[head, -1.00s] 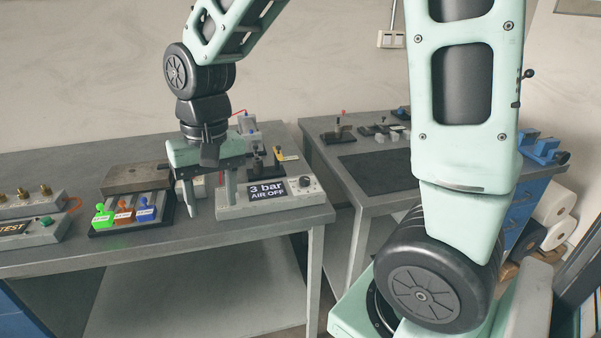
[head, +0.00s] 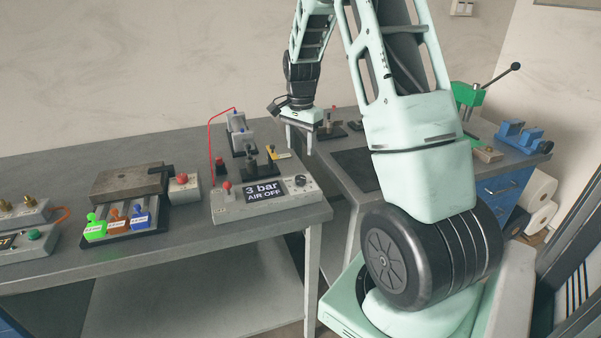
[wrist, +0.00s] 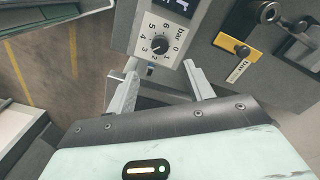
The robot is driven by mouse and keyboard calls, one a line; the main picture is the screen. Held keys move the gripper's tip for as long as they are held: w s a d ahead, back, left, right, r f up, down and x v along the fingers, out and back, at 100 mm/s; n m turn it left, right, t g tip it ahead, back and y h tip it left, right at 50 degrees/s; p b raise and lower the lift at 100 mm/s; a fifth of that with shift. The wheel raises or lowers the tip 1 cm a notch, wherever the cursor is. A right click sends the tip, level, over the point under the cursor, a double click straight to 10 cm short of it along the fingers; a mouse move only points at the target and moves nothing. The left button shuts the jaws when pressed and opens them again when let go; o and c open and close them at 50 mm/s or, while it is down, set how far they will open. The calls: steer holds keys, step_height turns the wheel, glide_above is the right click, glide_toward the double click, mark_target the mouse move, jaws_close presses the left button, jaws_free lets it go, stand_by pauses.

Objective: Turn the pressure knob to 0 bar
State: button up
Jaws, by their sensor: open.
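The pressure knob (head: 300,180) is a small black dial at the right end of the grey control box (head: 230,208). The box's display (head: 263,190) reads "3 bar AIR OFF". In the wrist view the knob (wrist: 160,46) sits inside a printed bar scale running from 0 to 6. Its exact pointer direction is too small to tell. My gripper (head: 299,138) is open and empty, above and behind the knob in the head picture. In the wrist view my fingertips (wrist: 160,70) are spread to either side below the knob, apart from it.
Left of the box stand a red button box (head: 183,188) and a fixture with green, orange and blue tags (head: 118,222). Black clamps (head: 250,170) and a yellow-tagged part (head: 278,153) lie behind the box. A second bench (head: 355,168) stands to the right.

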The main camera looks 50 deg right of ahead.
mark_target(301, 177)
step_height(301, 177, down, 10)
steer(key=shift+f+p, duration=0.15)
steer(key=shift+p, duration=0.4)
steer(key=c, duration=1)
